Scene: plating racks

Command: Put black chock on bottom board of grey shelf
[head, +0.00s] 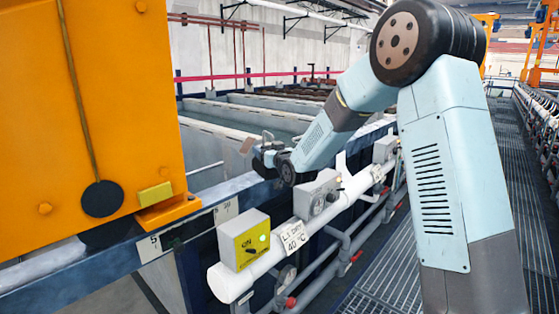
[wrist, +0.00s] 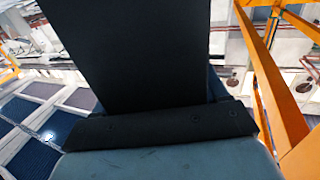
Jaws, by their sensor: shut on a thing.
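My gripper (head: 264,153) is far out on my arm in the head view, above the edge of the tank line. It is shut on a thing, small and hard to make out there. In the wrist view a large plain black slab (wrist: 140,55) fills the upper middle and runs out of the top of the frame; it looks like the black chock, held close to the camera. The fingertips are hidden in the wrist view. A small brownish piece (head: 247,145) shows beside the gripper; I cannot tell whether it is held or behind. I cannot make out the grey shelf in either view.
A big orange machine body (head: 110,100) stands at the left. A white pipe (head: 232,284) with a yellow-faced switch box (head: 244,240) and a grey box (head: 316,195) runs below my arm. Open tanks (head: 225,125) lie behind. A grated walkway (head: 395,285) is clear. Orange beams (wrist: 270,75) stand at right in the wrist view.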

